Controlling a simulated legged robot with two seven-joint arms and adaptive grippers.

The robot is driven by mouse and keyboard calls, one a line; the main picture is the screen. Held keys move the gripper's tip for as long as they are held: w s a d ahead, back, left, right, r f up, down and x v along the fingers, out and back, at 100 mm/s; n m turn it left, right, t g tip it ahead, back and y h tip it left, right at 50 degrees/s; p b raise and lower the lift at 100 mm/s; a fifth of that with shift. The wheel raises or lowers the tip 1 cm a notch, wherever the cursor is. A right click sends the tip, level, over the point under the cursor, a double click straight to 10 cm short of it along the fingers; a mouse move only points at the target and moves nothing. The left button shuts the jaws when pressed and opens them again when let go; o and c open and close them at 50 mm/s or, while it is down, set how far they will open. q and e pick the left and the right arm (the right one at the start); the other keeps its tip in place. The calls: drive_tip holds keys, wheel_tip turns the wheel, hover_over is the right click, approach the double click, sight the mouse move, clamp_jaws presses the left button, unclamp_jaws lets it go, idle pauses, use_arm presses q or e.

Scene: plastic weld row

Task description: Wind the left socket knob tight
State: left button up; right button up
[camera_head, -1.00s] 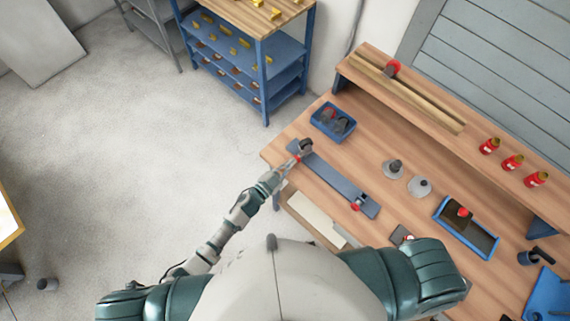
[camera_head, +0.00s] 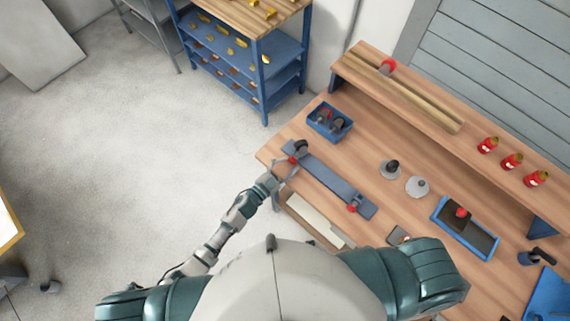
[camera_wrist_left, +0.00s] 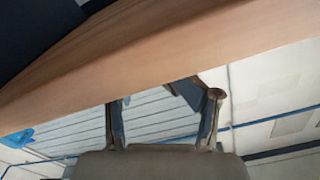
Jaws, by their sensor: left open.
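A grey-blue bar fixture (camera_head: 325,181) lies on the workbench. At its far left end is a dark socket (camera_head: 300,146) with a red knob (camera_head: 292,160), the left one. A second red knob (camera_head: 352,209) sits at its right end. My left gripper (camera_head: 285,168) is open just beside the left knob, at the bench's left edge. Its fingers appear spread, and whether they touch the knob cannot be told. In the left wrist view the two fingers (camera_wrist_left: 164,98) stand apart with nothing seen between them; no knob shows there. My right gripper is out of view.
A blue bin (camera_head: 330,121) with dark parts stands behind the fixture. Grey round parts (camera_head: 418,187) and a blue tray (camera_head: 466,228) lie to the right. Red bottles (camera_head: 512,161) stand on the raised shelf. The wooden bench edge (camera_wrist_left: 150,55) crosses the wrist view.

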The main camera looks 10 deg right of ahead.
use_arm(q)
drive_tip(key=shift+f, duration=0.15)
drive_tip(key=shift+d+n, duration=0.15)
drive_tip(key=shift+n, duration=0.95)
drive_tip(key=n, duration=0.4)
drive_tip(key=shift+d+b, duration=0.1)
drive_tip(key=shift+b, duration=0.3)
drive_tip(key=s+a+n, duration=0.1)
drive_tip(key=s+a, duration=1)
drive_tip(key=a, duration=0.3)
drive_tip(key=a+f+n+y, duration=0.1)
drive_tip(key=a+f+y, duration=0.2)
drive_tip(key=f, duration=0.5)
drive_tip(key=a+f+n+y, duration=0.2)
drive_tip(key=a+f+y, duration=0.2)
drive_tip(key=a+f, duration=0.2)
drive_tip(key=a+f+n+g+y, duration=0.1)
drive_tip(key=a+f+y, duration=0.2)
drive_tip(key=f, duration=0.7)
drive_tip(key=shift+w+a+f, duration=0.15)
drive_tip(key=shift+a+f, duration=0.15)
drive_tip(key=shift+a, duration=0.5)
